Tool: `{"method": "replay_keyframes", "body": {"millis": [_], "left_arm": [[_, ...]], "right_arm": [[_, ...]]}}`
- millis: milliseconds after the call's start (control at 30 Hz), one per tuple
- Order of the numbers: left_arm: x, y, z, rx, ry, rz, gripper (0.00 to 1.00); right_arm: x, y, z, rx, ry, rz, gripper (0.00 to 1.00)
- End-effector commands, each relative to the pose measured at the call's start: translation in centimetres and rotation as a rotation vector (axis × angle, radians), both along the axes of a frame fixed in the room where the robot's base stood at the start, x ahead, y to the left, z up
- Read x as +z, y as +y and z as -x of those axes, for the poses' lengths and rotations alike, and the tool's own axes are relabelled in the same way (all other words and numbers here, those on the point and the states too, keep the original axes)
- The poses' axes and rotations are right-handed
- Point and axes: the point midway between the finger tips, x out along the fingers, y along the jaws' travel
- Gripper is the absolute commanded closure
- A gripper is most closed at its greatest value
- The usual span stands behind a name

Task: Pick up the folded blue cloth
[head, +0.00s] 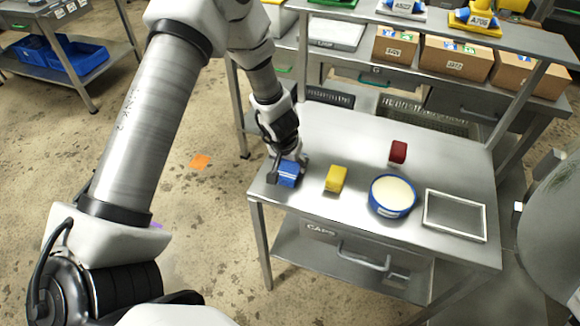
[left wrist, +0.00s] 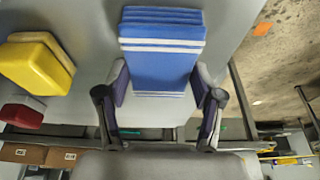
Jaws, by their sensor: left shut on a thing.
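The folded blue cloth (head: 289,174) with white stripes is at the left end of the steel table. It also shows in the left wrist view (left wrist: 160,60), between the two fingers. My left gripper (head: 288,168) is shut on the cloth, one finger on each side of it. The fingers also show in the left wrist view (left wrist: 160,92). I cannot tell whether the cloth still touches the tabletop. My right gripper is not in view.
On the steel table (head: 340,126), a yellow sponge (head: 336,178), a red block (head: 398,152), a blue-rimmed round tub (head: 392,196) and a rectangular frame (head: 428,212) stand right of the cloth. A shelf with cardboard boxes (head: 455,58) rises behind. An orange patch (head: 200,161) lies on the floor.

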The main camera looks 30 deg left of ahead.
Motion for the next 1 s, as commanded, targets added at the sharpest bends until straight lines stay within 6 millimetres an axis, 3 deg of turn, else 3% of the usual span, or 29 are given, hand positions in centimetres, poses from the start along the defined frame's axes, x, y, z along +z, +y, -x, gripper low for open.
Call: {"method": "replay_keyframes", "body": {"millis": [267,533,600,767,1000], "left_arm": [[0.7,0.0,0.1,0.0,0.002,0.0,0.67],[4.2,0.0,0.1,0.0,0.001,0.0,0.67],[2.8,-0.7,1.1,-0.003,0.003,0.001,0.67],[2.8,-2.5,4.5,-0.005,0.0,-0.001,0.67],[3.4,-6.0,11.0,-0.007,-0.004,-0.005,0.67]], "right_arm": [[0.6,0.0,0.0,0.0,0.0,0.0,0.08],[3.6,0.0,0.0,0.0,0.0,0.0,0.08],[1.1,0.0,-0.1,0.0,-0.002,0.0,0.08],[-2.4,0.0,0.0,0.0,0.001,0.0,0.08],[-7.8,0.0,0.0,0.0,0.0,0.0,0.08]]}}
